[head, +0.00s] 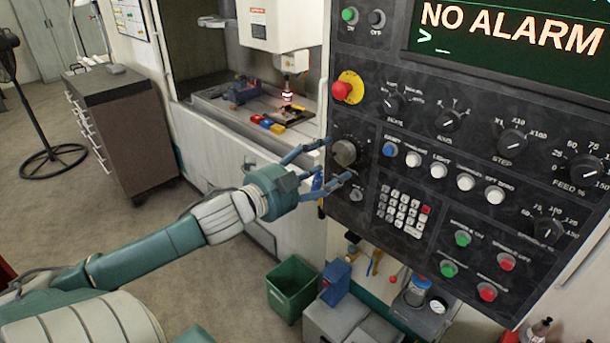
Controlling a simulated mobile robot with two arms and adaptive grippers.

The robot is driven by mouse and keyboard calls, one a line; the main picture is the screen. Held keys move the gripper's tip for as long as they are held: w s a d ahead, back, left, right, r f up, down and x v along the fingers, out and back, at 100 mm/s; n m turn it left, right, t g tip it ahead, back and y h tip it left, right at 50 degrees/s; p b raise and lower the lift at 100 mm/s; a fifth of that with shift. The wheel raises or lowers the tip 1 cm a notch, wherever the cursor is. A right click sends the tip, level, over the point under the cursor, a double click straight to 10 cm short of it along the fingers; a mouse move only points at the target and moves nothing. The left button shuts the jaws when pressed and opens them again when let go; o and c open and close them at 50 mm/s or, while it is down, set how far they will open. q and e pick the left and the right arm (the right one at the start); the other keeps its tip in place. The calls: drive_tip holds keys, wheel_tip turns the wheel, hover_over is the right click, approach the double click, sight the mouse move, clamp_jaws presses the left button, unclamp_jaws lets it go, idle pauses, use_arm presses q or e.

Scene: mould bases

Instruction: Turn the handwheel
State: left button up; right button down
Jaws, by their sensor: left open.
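The handwheel (345,153) is a grey round knob on the left side of the dark control panel, below the red emergency stop button (348,87). My left gripper (341,161) is open, with its blue fingers at the handwheel. One finger is above the handwheel and one is below it. I cannot tell whether the fingers touch it. My right gripper is not in view.
The control panel (372,120) carries several knobs, buttons and a keypad (402,211) right of the handwheel. Its screen (510,35) reads NO ALARM. A grey drawer cabinet (130,125), a fan (40,110) and a green bin (292,288) stand around.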

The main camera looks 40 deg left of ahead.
use_arm(q)
drive_tip(key=s, duration=0.7)
drive_tip(key=shift+a+r, duration=0.15)
drive_tip(key=shift+a, duration=0.1)
drive_tip(key=shift+w, duration=0.1)
